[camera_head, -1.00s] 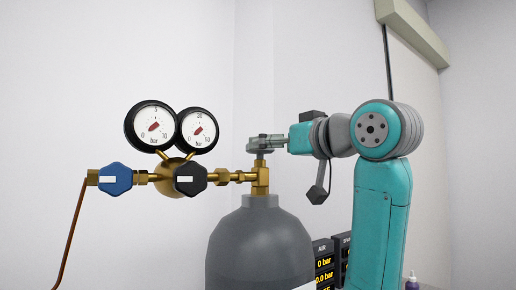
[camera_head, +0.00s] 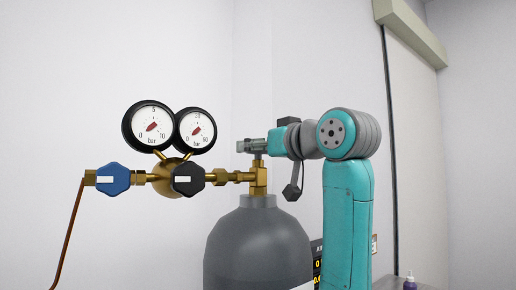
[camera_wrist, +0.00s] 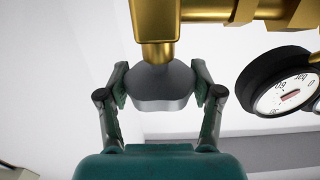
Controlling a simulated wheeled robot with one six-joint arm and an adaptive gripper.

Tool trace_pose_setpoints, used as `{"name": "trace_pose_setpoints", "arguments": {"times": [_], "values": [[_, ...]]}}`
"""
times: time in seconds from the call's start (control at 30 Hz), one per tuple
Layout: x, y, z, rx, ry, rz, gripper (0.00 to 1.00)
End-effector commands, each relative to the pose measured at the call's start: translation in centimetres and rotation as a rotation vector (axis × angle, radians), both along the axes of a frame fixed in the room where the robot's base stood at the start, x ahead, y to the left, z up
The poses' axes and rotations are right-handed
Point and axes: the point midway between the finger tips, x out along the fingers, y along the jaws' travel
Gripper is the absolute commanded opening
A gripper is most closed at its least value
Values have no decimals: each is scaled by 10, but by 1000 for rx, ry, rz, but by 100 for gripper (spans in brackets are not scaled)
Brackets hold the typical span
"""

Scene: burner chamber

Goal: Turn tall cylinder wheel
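The tall grey cylinder (camera_head: 258,245) stands upright in the middle of the head view, with a brass valve (camera_head: 258,180) on top. Its grey wheel (camera_wrist: 160,85) lies between my two fingers in the wrist view, with the brass stem against it. In the head view the wheel is largely hidden by my gripper (camera_head: 247,146), which is level with it above the valve. The fingers (camera_wrist: 160,82) are spread wide, one on each side of the wheel and very close to its edges. I cannot tell whether they press on it.
A brass regulator runs left from the valve, with two round gauges (camera_head: 150,127) (camera_head: 195,130), a black knob (camera_head: 188,180) and a blue knob (camera_head: 113,179). A copper pipe (camera_head: 70,235) drops at the far left. A display panel (camera_head: 317,265) is partly hidden behind my arm. Space above the wheel is clear.

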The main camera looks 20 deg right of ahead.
Motion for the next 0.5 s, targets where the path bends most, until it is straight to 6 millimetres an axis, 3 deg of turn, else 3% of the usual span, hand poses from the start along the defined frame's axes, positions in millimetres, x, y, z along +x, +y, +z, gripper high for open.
{"name": "trace_pose_setpoints", "arguments": {"times": [0.5], "values": [[1,-2,0,1,1,117,31]]}}
